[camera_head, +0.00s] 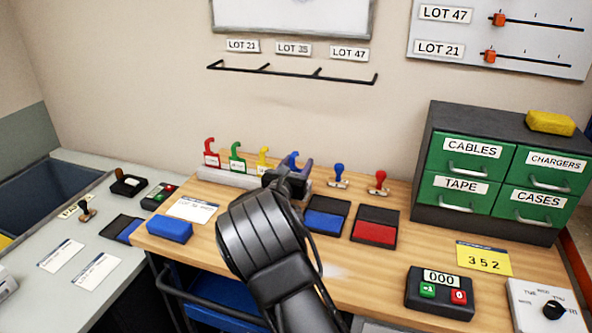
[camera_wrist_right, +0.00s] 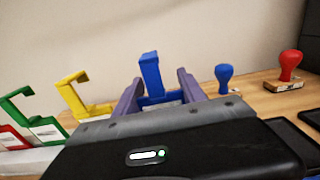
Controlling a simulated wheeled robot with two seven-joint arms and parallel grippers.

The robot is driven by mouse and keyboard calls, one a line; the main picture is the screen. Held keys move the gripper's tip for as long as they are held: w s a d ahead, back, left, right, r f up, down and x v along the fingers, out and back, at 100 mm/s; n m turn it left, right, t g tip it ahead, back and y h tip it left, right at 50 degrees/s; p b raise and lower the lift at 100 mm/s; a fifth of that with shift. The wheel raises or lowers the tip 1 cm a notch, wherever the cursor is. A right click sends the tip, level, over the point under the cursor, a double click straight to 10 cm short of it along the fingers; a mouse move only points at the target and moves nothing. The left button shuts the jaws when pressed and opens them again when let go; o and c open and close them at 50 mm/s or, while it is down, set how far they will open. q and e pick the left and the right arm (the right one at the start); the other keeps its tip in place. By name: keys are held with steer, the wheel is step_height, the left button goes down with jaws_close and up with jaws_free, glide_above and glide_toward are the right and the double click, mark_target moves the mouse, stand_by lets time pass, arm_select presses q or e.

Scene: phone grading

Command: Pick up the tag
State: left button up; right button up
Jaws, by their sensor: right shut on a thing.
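The tags are hook-shaped and stand in a row at the back of the wooden desk: red (camera_head: 210,153), green (camera_head: 236,157), yellow (camera_head: 263,157) and a blue tag (camera_head: 294,158). My right gripper (camera_head: 290,177) is at the right end of the row, shut on the blue tag. In the right wrist view the blue tag (camera_wrist_right: 151,75) stands upright between the purple fingers (camera_wrist_right: 160,93); its lower part is hidden by the gripper body. The yellow tag (camera_wrist_right: 75,95) and green tag (camera_wrist_right: 25,110) are to its left. My left gripper is not in view.
A blue-handled stamp (camera_head: 338,175) and a red-handled stamp (camera_head: 379,182) stand right of the gripper. Blue (camera_head: 327,218) and red (camera_head: 376,226) ink pads lie in front. A drawer cabinet (camera_head: 428,170) stands at the right. A black hook rail (camera_head: 290,73) is on the wall.

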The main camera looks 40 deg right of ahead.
step_height(320, 180, up, 10)
stand_by(0.4)
stand_by(0.5)
